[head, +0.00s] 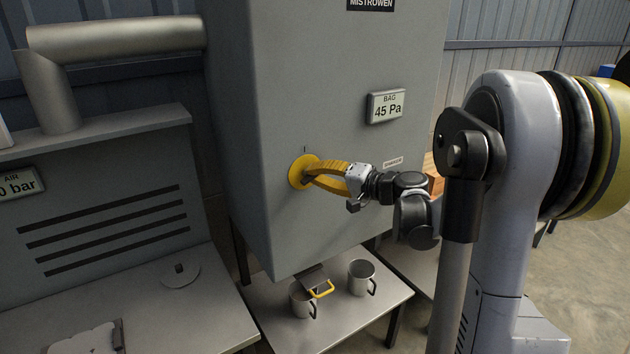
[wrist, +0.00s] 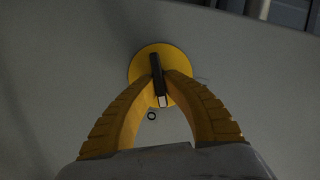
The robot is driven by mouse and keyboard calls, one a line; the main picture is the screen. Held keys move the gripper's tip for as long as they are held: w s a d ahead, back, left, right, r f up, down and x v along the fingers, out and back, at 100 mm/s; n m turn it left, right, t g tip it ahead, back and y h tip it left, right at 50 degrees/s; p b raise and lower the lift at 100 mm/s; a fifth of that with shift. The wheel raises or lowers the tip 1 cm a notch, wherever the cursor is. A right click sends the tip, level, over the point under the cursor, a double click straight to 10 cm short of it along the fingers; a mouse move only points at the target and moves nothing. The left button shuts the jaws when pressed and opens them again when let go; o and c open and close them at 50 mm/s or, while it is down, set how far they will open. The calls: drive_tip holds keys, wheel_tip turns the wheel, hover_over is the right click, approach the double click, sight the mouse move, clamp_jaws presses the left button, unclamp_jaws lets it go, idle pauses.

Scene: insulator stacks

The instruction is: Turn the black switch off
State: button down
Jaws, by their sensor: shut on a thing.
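The black switch (wrist: 157,72) is a narrow bar on a round yellow plate (head: 299,167) on the front of the grey cabinet. In the wrist view it stands nearly upright, tilted slightly, with a pale tip at its lower end. My gripper (head: 311,175) has yellow fingers that reach the plate from the right. In the wrist view, the fingers of my gripper (wrist: 159,80) close on the switch from both sides. In the head view the fingers hide most of the switch.
A "BAG 45 Pa" display (head: 387,106) is above right of the switch. Below the cabinet, two metal mugs (head: 361,277) stand on a small table, near a spout with a yellow handle (head: 322,290).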

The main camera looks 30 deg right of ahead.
drive_tip(key=shift+f+m+t+y+b, duration=0.15)
drive_tip(key=shift+m+t+y+b, duration=0.15)
drive_tip(key=shift+m+b, duration=0.5)
drive_tip(key=shift+f+m+t+y+b, duration=0.2)
drive_tip(key=shift+m+t+b, duration=0.25)
drive_tip(key=shift+m, duration=0.65)
drive_tip(key=shift+r, duration=0.1)
drive_tip(key=c, duration=1.5)
unclamp_jaws()
drive_tip(key=v, duration=1.2)
